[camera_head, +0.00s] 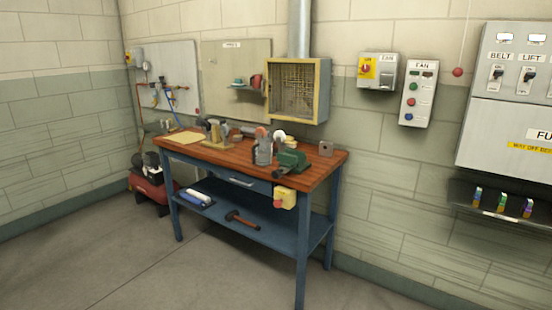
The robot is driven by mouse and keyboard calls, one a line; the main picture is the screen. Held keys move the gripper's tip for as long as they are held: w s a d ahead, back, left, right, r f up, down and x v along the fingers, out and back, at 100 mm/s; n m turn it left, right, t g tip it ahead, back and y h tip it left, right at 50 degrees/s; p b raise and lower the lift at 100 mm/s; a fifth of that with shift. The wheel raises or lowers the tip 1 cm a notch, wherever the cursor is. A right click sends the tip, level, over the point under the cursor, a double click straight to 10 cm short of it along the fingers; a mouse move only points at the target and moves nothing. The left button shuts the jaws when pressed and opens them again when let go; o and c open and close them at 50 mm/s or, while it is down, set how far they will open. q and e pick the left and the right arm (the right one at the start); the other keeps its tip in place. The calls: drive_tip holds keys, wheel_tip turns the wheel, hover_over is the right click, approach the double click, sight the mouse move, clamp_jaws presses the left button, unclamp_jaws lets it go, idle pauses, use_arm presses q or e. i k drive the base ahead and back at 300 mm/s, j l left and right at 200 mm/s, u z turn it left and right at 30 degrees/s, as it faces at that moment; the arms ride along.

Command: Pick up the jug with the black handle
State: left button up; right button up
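A grey, upright, jug-like vessel (263,152) stands on the wooden top of the workbench (228,158), right of its middle. Something reddish shows at its top. It is too small to tell whether it has a black handle. No other clear jug shows. Neither of my grippers is in view.
A green vise (292,161) is close to the vessel's right, at the bench front. A yellow box with a red button (284,198) is on the front edge. A hammer (243,219) lies on the lower shelf. A red compressor (150,189) stands left. The floor in front is clear.

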sight(262, 148)
drive_tip(key=i+j+z, duration=0.2)
drive_tip(key=i+j, duration=0.4)
drive_tip(key=i, duration=0.25)
drive_tip(key=i+j+z, duration=0.25)
drive_tip(key=i+j, duration=0.5)
drive_tip(key=i, duration=0.1)
